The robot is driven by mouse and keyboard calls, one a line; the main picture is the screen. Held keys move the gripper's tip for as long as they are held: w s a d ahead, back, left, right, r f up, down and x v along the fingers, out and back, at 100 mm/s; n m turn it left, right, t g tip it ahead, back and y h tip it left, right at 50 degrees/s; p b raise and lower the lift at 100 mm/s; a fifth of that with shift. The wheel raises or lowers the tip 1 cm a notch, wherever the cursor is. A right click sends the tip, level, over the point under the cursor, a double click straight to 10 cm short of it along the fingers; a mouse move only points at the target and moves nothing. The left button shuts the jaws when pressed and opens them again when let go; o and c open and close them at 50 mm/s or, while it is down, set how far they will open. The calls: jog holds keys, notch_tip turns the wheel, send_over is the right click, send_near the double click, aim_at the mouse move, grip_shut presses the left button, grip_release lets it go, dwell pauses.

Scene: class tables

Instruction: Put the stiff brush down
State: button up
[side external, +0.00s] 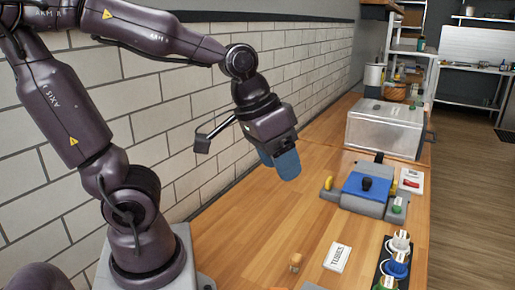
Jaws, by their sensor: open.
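A small light-wood piece (296,262) stands upright on the table near the front edge of the picture, below and apart from my gripper. I cannot tell whether this is the stiff brush, and no other brush is clear to see.
A white card marked TUBES (337,257) lies right of the wooden piece. A dark rack (381,268) holds several small labelled containers. A grey and blue device (366,187) and a clear bin (385,129) stand farther back. A brick wall runs along the left.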

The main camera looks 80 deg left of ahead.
jog(key=shift+m+t+y, duration=0.4)
jog(key=shift+m+t, duration=0.2)
jog(key=shift+m, duration=0.3)
jog(key=s+r, duration=0.1)
jog(key=s, duration=0.1)
jog(key=s+r, duration=0.1)
jog(key=s, duration=0.1)
jog(key=shift+d+r, duration=0.15)
jog(key=shift+r, duration=0.25)
jog(key=shift+o, duration=0.4)
